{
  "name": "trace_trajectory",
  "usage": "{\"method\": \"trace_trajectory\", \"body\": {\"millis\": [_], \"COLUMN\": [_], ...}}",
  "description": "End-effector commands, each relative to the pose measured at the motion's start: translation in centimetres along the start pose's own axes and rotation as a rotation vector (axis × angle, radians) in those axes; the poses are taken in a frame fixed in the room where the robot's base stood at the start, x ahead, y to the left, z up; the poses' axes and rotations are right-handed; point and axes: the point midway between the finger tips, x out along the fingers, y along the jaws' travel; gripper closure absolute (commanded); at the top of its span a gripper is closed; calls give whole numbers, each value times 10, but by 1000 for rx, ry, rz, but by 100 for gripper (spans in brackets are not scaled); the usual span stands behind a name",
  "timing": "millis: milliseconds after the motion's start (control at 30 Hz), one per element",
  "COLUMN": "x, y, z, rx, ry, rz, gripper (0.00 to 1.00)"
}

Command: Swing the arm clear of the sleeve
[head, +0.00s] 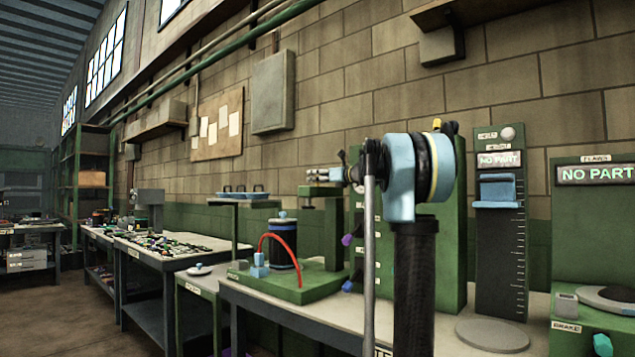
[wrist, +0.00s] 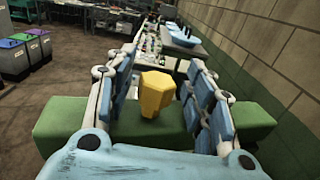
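My gripper (head: 338,176) is at the green press post (head: 320,225) in the head view, partly hidden by my own arm. In the wrist view my gripper (wrist: 160,98) is open, with its blue-padded fingers on either side of a yellow faceted knob (wrist: 156,93). A gap shows on both sides of the knob, which stands over a green beam (wrist: 70,118). A dark cylinder with a blue top (head: 283,243) stands upright on the green press base (head: 305,290), beside a red curved tube (head: 281,237). It may be the sleeve; I cannot be sure.
A blue tray (head: 243,195) stands on a raised shelf left of the press. Tall green panel stations (head: 499,270) stand on the right. A parts table (head: 165,252) is further left. The brick wall (head: 350,95) runs close behind the benches; open floor lies at left.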

Motion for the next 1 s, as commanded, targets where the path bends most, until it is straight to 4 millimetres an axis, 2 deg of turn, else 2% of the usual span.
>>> {"method": "trace_trajectory", "body": {"millis": [233, 367, 800, 1000], "x": [-1, -12, -91, -112], "y": [0, 0, -1, -1], "z": [0, 0, -1, -1], "rx": [0, 0, 0, 1], "ry": [0, 0, 0, 1], "rz": [0, -2, -3, -1], "gripper": [52, 52, 52, 52]}}
